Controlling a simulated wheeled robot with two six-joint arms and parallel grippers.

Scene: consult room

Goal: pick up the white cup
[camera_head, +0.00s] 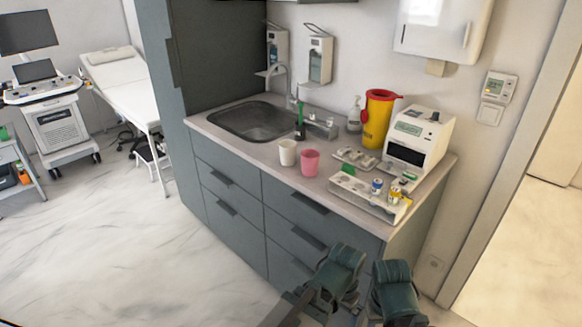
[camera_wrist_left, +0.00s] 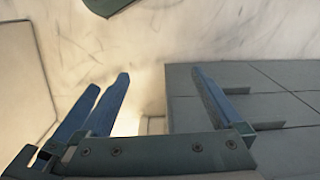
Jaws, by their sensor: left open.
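The white cup (camera_head: 287,152) stands upright on the counter (camera_head: 232,137), in front of the sink's right end. A pink cup (camera_head: 310,163) stands close to its right. My left gripper (camera_wrist_left: 160,72) is open and empty in the left wrist view, with cabinet fronts behind its right finger and floor ahead. Neither cup shows in that view. In the head view, dark parts of my arms are at the bottom, below and in front of the counter, well away from the white cup. My right gripper cannot be made out.
Right of the cups are a tray (camera_head: 353,195) with small bottles, a yellow sharps container (camera_head: 377,118) and a white device (camera_head: 418,140). The sink (camera_head: 252,121) and faucet (camera_head: 291,86) lie behind and left. Cabinet drawers (camera_head: 296,217) face open floor.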

